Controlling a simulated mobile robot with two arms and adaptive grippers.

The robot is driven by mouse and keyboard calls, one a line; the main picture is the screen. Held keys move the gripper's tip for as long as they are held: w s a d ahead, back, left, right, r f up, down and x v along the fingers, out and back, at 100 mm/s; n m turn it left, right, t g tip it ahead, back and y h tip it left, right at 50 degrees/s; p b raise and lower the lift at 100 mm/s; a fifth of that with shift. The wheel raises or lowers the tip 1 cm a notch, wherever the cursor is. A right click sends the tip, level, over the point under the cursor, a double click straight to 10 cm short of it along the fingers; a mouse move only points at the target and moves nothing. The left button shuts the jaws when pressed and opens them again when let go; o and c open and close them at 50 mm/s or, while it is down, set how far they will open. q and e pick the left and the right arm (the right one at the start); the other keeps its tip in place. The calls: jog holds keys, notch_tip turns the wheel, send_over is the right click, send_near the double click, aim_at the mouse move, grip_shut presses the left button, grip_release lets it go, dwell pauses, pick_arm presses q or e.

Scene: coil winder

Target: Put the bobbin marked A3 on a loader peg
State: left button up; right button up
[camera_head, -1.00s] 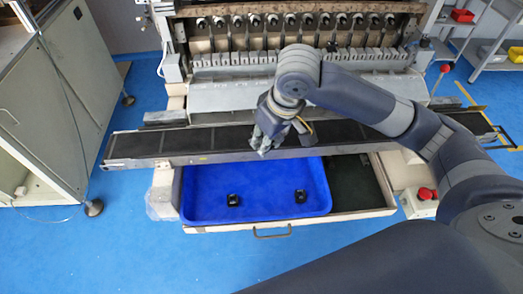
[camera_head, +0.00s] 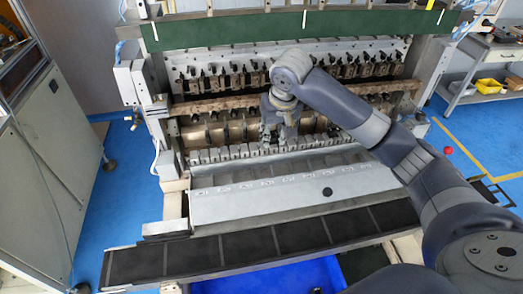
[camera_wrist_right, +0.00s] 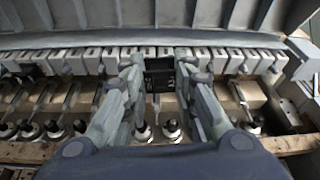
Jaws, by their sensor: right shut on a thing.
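My right gripper (camera_head: 279,138) is in front of the machine, just above the row of pale blocks (camera_head: 225,154). In the right wrist view its fingers (camera_wrist_right: 161,84) are closed on a small black bobbin (camera_wrist_right: 159,77). Faint pale marks show on the bobbin, but I cannot read them. Spindle-like pegs with pale collars and dark tips (camera_wrist_right: 143,132) stand in a row below the bobbin in that view. I cannot tell which of them are loader pegs. The bobbin looks apart from them. My left gripper is not in view.
A sloping silver panel (camera_head: 270,200) with a dark round spot (camera_head: 327,191) lies below the blocks. A dark conveyor belt (camera_head: 200,255) crosses in front. The blue tray (camera_head: 270,278) shows at the bottom edge. A green beam (camera_head: 230,28) spans the top.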

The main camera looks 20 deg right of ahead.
jog(key=shift+m+h, duration=0.3)
jog(key=shift+m, duration=0.2)
jog(key=w+d+p, duration=0.1)
jog(key=d, duration=0.2)
jog(key=w+d+p, duration=0.1)
jog(key=d+p, duration=0.1)
jog(key=d, duration=0.1)
jog(key=d+f+p, duration=0.1)
jog(key=d, duration=0.3)
jog(key=shift+w, duration=0.4)
jog(key=shift+f, duration=1.35)
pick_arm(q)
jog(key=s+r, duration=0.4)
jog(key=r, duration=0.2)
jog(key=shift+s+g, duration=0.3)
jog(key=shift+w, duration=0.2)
